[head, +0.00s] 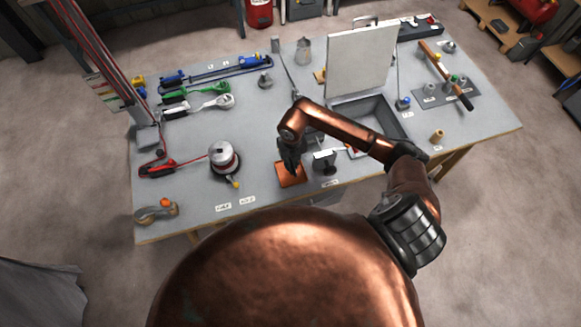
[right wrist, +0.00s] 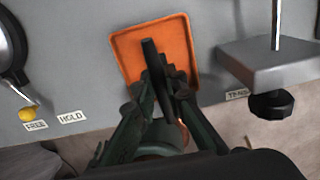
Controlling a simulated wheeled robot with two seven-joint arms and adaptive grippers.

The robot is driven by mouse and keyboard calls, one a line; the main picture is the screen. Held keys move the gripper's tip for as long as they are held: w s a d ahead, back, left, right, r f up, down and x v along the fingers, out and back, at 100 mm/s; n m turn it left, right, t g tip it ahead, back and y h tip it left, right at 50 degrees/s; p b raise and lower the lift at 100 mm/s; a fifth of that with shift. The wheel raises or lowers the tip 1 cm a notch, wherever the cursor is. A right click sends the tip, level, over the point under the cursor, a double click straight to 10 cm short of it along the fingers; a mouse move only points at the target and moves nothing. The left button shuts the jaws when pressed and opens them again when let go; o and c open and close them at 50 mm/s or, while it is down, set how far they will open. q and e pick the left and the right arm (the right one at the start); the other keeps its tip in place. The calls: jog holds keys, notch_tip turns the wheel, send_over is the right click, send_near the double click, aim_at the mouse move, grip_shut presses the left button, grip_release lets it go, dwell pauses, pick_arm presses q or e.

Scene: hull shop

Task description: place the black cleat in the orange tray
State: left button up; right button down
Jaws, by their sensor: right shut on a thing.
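The orange tray (head: 291,176) lies near the front edge of the grey workbench. It also shows in the right wrist view (right wrist: 126,48). My right gripper (head: 290,160) is over the tray, pointing down. In the right wrist view, its dark fingers (right wrist: 163,92) are shut on the black cleat (right wrist: 151,62), a long dark piece that stands out over the tray floor. Whether the cleat touches the tray cannot be told. In the head view the gripper hides the cleat and part of the tray. My left gripper is not in view.
A round winch-like drum (head: 223,157) stands left of the tray. A grey block with a post (right wrist: 270,62) is close on the right. An open-lidded bin (head: 385,118) lies behind my right arm. The bench front (head: 270,198) is clear beside the labels.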

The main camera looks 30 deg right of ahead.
jog(key=shift+w+a+f, duration=0.15)
jog(key=shift+f, duration=0.05)
notch_tip(320, 180, down, 3)
jog(key=shift+f+p, duration=0.1)
jog(key=shift+p, duration=0.3)
jog(key=shift+f, duration=0.15)
jog(key=c, duration=2)
grip_release()
jog(key=shift+o, duration=0.2)
jog(key=shift+w+r, duration=0.1)
jog(key=shift+r, duration=0.2)
notch_tip(320, 180, up, 12)
jog(key=shift+f+b, duration=0.1)
jog(key=shift+b, duration=0.5)
